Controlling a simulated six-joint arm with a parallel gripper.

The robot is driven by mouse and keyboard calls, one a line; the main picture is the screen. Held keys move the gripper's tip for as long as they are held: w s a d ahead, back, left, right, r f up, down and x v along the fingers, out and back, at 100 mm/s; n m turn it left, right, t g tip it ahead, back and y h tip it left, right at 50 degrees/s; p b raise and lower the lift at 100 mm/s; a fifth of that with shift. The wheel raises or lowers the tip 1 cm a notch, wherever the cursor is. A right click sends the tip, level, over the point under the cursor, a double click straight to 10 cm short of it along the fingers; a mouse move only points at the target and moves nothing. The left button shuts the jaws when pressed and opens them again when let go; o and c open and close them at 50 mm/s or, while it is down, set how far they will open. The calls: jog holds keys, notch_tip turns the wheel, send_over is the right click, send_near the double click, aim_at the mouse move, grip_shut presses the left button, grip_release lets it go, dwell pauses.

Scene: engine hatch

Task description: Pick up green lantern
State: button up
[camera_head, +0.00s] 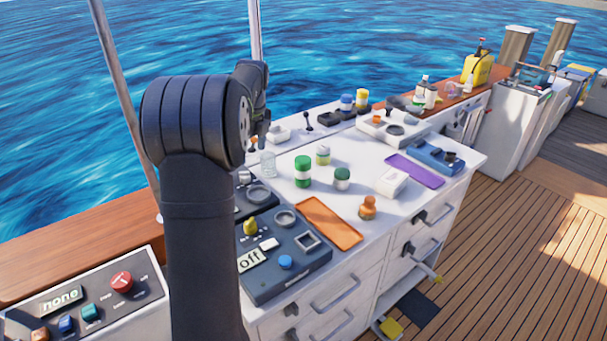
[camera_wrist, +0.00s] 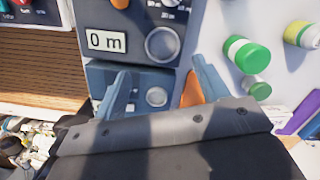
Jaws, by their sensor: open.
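Two green-topped things stand upright on the white counter (camera_head: 285,205). One is a taller green and white cylinder (camera_head: 303,172); the other is a smaller, greyish one with a dark green top (camera_head: 342,179). I cannot tell for sure which is the green lantern. In the wrist view the taller one (camera_wrist: 246,53) and the smaller one (camera_wrist: 257,88) are to the right of my gripper (camera_wrist: 163,82). My gripper is open, with nothing seen between its fingers, and apart from both. In the head view my arm partly hides it.
Counter between the jars is partly clear.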

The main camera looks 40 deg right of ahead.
jog(key=shift+o, duration=0.9)
jog(key=shift+d, duration=0.1)
jog(key=n+t+h, duration=0.2)
jog(key=n+h, duration=0.1)
jog(key=n, duration=2)
send_near(303, 167)
jog(key=x, duration=0.4)
jog(key=w+x, duration=0.1)
jog(key=x, duration=0.3)
jog(key=d+x, duration=0.1)
jog(key=x, duration=0.4)
jog(key=shift+w+r, duration=0.2)
jog(key=shift+r, duration=0.05)
jog(key=c, duration=1.2)
